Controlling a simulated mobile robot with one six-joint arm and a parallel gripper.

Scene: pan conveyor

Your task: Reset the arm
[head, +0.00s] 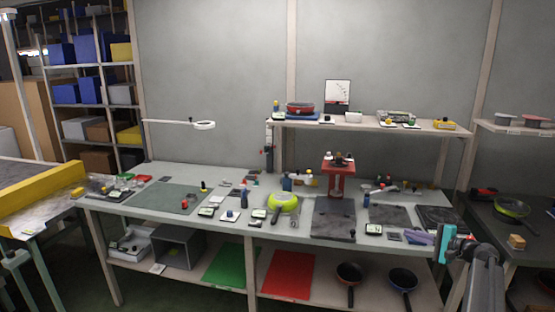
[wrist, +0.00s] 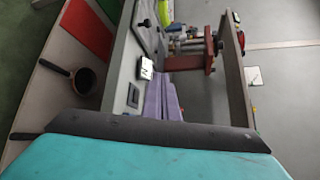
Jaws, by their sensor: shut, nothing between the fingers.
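My gripper (head: 446,243), teal with dark parts, is at the right in the head view, in front of the right end of the long workbench (head: 140,208). It is shut and holds nothing. In the wrist view its teal finger with a dark edge (wrist: 150,133) fills the bottom. My grey arm rises from the lower right corner of the head view. A folded purple cloth (head: 418,237) lies on the bench just left of the gripper; it also shows in the wrist view (wrist: 160,98).
A green-rimmed pan (head: 284,202) and a red press (head: 339,182) stand on the bench. Dark pans (head: 349,273) sit on the lower shelf by the red sheet (head: 289,274). A raised shelf (head: 365,124) runs behind. A second table (head: 490,228) is at right.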

